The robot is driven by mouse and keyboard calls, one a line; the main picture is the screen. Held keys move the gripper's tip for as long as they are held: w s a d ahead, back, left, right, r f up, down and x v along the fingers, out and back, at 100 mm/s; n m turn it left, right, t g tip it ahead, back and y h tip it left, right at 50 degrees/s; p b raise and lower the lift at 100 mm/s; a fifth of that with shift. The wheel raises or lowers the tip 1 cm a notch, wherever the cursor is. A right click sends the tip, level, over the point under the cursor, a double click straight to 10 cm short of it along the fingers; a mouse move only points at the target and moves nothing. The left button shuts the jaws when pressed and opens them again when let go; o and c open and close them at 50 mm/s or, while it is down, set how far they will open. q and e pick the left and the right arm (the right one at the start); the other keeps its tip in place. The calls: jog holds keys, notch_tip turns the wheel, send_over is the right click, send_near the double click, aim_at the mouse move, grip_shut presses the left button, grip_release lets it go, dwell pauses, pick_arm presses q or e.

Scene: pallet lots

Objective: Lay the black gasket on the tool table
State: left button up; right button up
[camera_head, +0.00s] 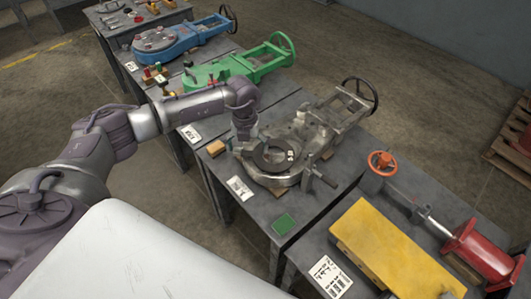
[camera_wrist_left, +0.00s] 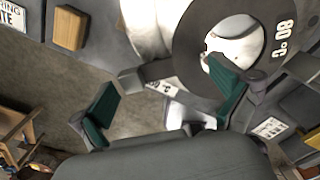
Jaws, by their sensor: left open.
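The black gasket (camera_head: 261,158) is a flat ring with white lettering. It lies on the grey metal valve (camera_head: 325,118) on a dark table, and in the left wrist view the gasket (camera_wrist_left: 189,42) is marked 80 °C. My left gripper (camera_head: 243,133) is beside the gasket's upper left edge. In the left wrist view my left gripper (camera_wrist_left: 165,97) has its green-padded fingers spread. One finger overlaps the gasket's hole in the picture; contact cannot be told. What appears to be the tool table (camera_head: 122,37) stands at the far upper left with small tools on it. My right gripper is not seen.
Blue (camera_head: 180,36) and green (camera_head: 240,68) valves stand on the tables between. A yellow block (camera_head: 390,250) and red part (camera_head: 485,252) are at the lower right. A wooden block (camera_head: 216,147) and green square (camera_head: 283,224) lie near the grey valve.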

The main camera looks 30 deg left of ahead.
pick_arm(q)
jog(key=shift+f, duration=0.15)
grip_shut()
dwell(0.4)
